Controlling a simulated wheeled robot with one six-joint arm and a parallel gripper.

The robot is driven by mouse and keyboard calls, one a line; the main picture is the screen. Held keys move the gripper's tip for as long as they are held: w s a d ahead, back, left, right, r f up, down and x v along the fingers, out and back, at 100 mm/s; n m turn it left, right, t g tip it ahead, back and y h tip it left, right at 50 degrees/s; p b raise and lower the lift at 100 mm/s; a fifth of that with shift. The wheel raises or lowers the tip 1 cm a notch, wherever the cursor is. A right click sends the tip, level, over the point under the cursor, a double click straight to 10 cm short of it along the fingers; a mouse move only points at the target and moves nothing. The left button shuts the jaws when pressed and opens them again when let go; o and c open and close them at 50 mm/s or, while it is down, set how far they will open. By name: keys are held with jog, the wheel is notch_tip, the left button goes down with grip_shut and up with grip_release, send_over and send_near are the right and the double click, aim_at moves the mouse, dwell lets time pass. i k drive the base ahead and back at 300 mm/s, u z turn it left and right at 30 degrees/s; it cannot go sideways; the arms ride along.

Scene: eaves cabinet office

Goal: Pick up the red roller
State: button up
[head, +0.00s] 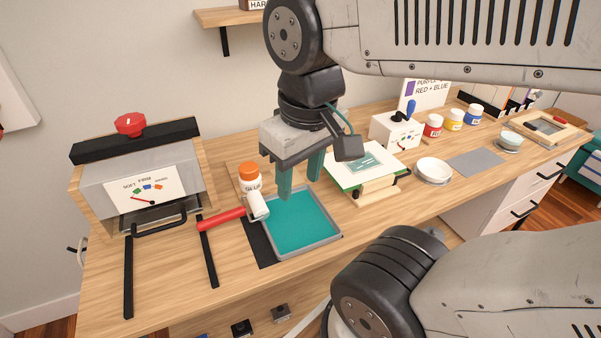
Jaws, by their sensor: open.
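The red roller (222,219) lies on the wooden desk, its red handle pointing left. Its pale roller head (257,206) is at the right end, by the left edge of a grey tray with a teal inside. My gripper (299,178) hangs above the back part of the tray, to the right of the roller head. Its two teal fingers point down, apart and empty. I cannot tell the exact height of the fingertips above the tray.
The teal tray (335,237) sits partly on a black mat (258,242). A glue bottle (250,181) with an orange cap stands just behind the roller. A press with a red knob (130,124) stands left. A green-edged board (363,168), white bowl (433,170) and paint jars (433,126) are right.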

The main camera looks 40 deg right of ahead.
aim_at(260, 212)
jog(key=u, duration=0.05)
jog(key=k, duration=0.5)
jog(key=u, duration=2.05)
jog(key=i, duration=1.6)
jog(key=z, duration=3.3)
